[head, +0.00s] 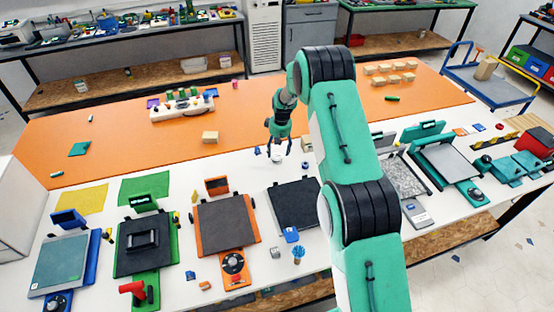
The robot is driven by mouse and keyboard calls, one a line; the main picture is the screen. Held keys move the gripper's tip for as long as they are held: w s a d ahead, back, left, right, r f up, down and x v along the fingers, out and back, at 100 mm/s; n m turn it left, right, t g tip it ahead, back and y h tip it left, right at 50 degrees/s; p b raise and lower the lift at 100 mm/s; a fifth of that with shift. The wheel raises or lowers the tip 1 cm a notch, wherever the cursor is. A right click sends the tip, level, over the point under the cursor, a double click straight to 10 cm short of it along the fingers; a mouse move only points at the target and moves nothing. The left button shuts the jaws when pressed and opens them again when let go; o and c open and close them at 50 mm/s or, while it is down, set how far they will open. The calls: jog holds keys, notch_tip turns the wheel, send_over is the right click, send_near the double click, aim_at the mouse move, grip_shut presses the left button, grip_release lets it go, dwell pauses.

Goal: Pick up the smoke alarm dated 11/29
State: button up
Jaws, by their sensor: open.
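My gripper (279,148) is in the middle of the head view, pointing down over the white table, with its dark fingers apart. A small white, roundish object (277,154) shows between or just behind the fingertips. It may be a smoke alarm, but it is too small to tell. I cannot tell whether the fingers touch it. No date can be read on anything in view, so I cannot pick out the alarm dated 11/29. My green arm hides part of the table on the right.
An orange mat (150,128) covers the back, bearing a white rack (183,107) and several beige blocks (390,72). A blue cart (485,85) stands back right.

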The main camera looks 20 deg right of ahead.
aim_at(277, 155)
jog(key=shift+w+f, duration=0.15)
jog(key=shift+f, duration=2.45)
jog(key=c, duration=1.2)
jog(key=shift+c, duration=0.2)
jog(key=shift+r, duration=5.05)
